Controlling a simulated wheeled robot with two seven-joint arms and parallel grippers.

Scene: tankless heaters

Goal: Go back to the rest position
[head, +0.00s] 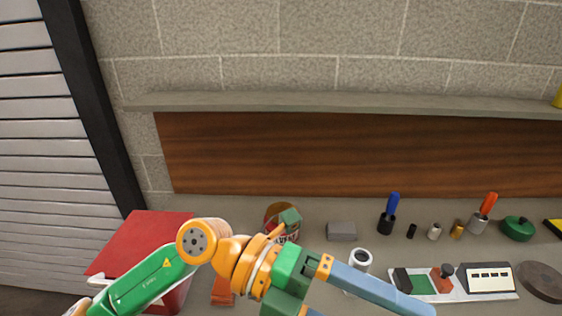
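My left arm comes in from the lower left, with green and orange links. My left gripper (350,302) reaches to the lower right over the bench, in front of a white cylinder. One long blue-grey finger shows along most of its length. Only a small part of the other finger shows at the bottom edge, set apart from the first, so the gripper looks open. I see nothing held between the visible parts. The lower fingertip is cut off by the frame. My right gripper is not in view.
A red box (147,230) stands left, behind my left arm. On the bench are a partly hidden can (272,211), a grey block (341,231), a white cylinder (360,259), screwdrivers in holders (388,222), a green lidded pot (518,229) and a tray (455,297). A shelf (340,102) runs above.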

